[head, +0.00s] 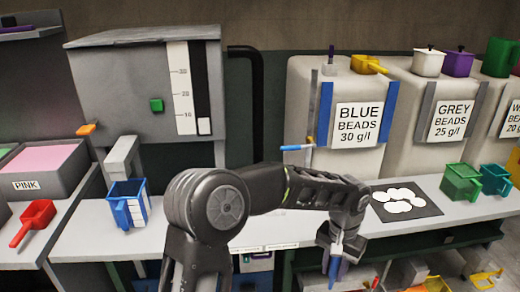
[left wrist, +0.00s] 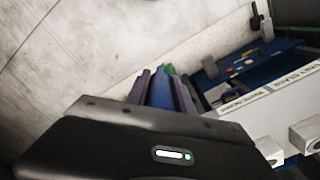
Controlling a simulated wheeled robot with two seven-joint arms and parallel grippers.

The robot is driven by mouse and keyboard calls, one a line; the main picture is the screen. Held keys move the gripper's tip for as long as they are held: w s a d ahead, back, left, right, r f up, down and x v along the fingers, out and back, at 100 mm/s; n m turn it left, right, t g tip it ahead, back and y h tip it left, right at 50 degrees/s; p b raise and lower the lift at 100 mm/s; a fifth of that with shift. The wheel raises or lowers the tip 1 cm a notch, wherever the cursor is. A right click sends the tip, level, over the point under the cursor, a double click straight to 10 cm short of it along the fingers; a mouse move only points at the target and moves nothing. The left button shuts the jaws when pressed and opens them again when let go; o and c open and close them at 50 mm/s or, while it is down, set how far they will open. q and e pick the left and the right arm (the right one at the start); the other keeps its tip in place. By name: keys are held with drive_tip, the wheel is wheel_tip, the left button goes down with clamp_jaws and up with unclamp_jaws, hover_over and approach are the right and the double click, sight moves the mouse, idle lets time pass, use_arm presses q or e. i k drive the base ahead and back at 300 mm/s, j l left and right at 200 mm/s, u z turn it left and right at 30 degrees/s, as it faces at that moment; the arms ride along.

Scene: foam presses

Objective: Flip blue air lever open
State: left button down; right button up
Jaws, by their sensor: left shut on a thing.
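My left gripper (head: 335,262) is at the front edge of the counter, below the blue beads bin, pointing down. It is shut on a narrow blue piece (head: 333,272) that shows at its fingertips and looks like a lever handle. In the left wrist view a blue upright strip (left wrist: 161,90) stands between purple ones beyond the dark gripper body, with green behind; the grip itself is hidden there. Another blue-ended lever (head: 296,148) sticks out at the left of the blue beads bin (head: 300,100), apart from my gripper. My right gripper does not show.
A black mat (head: 425,211) with white discs lies on the counter right of my gripper, with green scoops (head: 461,184) farther right. A blue container (head: 127,203) and red scoop (head: 34,222) are at left. Shelves below the counter hold several coloured items.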

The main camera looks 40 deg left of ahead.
sight(296, 148)
drive_tip(key=u, duration=1.55)
drive_tip(key=l, duration=0.35)
drive_tip(key=k+l, duration=0.1)
drive_tip(key=l, duration=0.3)
